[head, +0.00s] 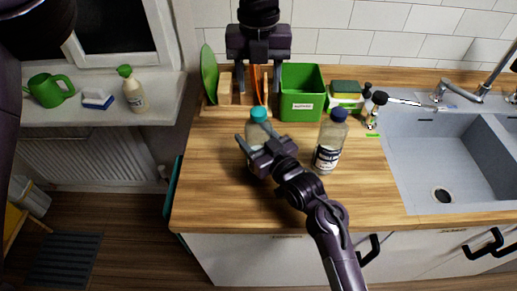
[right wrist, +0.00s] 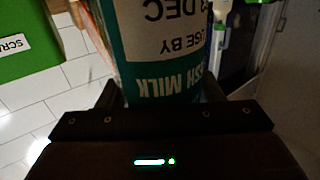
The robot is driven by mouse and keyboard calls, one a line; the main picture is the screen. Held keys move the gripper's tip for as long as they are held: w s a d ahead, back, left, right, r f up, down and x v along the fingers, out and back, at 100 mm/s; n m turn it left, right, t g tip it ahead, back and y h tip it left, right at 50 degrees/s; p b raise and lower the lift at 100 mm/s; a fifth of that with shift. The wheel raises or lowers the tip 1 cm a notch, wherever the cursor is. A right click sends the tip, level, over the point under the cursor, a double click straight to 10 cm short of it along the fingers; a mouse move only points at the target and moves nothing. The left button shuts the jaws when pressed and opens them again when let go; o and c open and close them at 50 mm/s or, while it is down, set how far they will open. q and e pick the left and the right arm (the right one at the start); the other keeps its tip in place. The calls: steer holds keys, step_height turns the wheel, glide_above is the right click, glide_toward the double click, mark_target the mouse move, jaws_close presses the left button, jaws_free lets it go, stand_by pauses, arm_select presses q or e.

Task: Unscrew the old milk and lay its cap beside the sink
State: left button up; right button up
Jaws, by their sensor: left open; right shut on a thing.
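The old milk is a bottle (head: 252,133) with a teal cap (head: 259,114), upright over the wooden counter at left. The cap is on its neck. My right gripper (head: 258,143) is shut around the bottle's body from the front. In the right wrist view, the milk's label (right wrist: 165,55) reads upside down between the fingers, with "MILK" and "USE BY" visible. My left gripper (head: 258,90) points down just above the cap, open and apparently empty. The grey sink (head: 420,165) is at the right; its left rim borders the counter.
A second bottle with a blue cap (head: 330,145) stands right of the milk. Behind are a green bin (head: 302,95), a sponge (head: 345,87), a dark-topped brush or bottle (head: 376,105) and a wooden rack (head: 225,98). Counter beside the sink's left rim is partly clear.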

mark_target(259, 110)
jaws_close()
arm_select(q)
steer(key=m, duration=1.7)
steer(key=shift+m, duration=0.4)
steer(key=shift+f, duration=4)
steer(key=shift+c, duration=0.3)
